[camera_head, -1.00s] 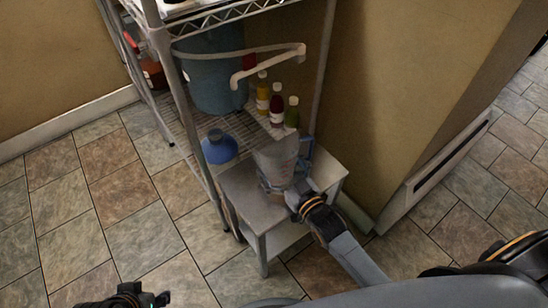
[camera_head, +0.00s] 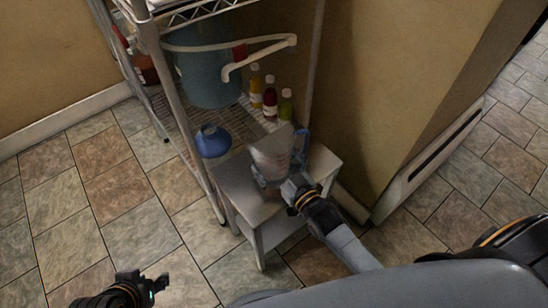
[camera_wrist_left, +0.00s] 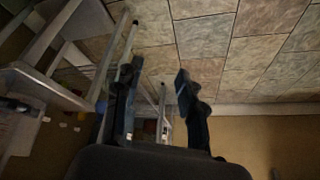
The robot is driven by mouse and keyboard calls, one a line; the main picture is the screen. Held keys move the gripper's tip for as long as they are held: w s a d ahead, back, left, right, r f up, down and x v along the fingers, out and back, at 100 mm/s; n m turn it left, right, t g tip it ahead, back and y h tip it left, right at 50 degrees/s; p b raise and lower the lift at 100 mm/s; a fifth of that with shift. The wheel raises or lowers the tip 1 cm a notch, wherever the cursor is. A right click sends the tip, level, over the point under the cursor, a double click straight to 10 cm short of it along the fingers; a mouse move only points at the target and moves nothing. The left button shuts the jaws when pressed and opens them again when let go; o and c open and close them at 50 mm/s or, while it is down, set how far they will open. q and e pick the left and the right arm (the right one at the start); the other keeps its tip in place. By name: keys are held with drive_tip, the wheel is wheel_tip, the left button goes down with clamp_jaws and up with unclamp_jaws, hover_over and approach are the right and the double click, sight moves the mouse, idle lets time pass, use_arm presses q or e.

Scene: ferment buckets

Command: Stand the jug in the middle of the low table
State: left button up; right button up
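The jug (camera_head: 270,157) is clear with a bluish handle on its right side. It is over the top of the low pale table (camera_head: 247,208), near the table's back edge. My right gripper (camera_head: 278,180) is at the lower part of the jug, on its near side. The jug and the wrist hide parts of its fingers, so I cannot tell whether they press on it. My left gripper (camera_head: 152,285) is low at the bottom left of the head view, away from the table. In the left wrist view its fingers (camera_wrist_left: 157,85) are apart with nothing between them.
A wire shelf rack (camera_head: 180,112) stands behind and left of the table. It holds a large blue bucket (camera_head: 208,72), a blue rounded vessel (camera_head: 212,141) and small bottles (camera_head: 270,97). A wall (camera_head: 390,90) rises close on the right. The tiled floor at left is clear.

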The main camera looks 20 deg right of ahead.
sight(284, 171)
drive_tip(key=shift+r, duration=0.1)
drive_tip(key=shift+s, duration=0.1)
drive_tip(key=p+v, duration=0.1)
drive_tip(key=v, duration=0.2)
drive_tip(key=shift+s, duration=0.1)
use_arm(q)
drive_tip(key=s, duration=0.1)
drive_tip(key=s+g, duration=0.1)
drive_tip(key=s+r+p, duration=0.1)
drive_tip(key=shift+a, duration=0.4)
use_arm(e)
drive_tip(key=v, duration=0.8)
drive_tip(key=shift+s+d, duration=0.2)
drive_tip(key=shift+s, duration=0.1)
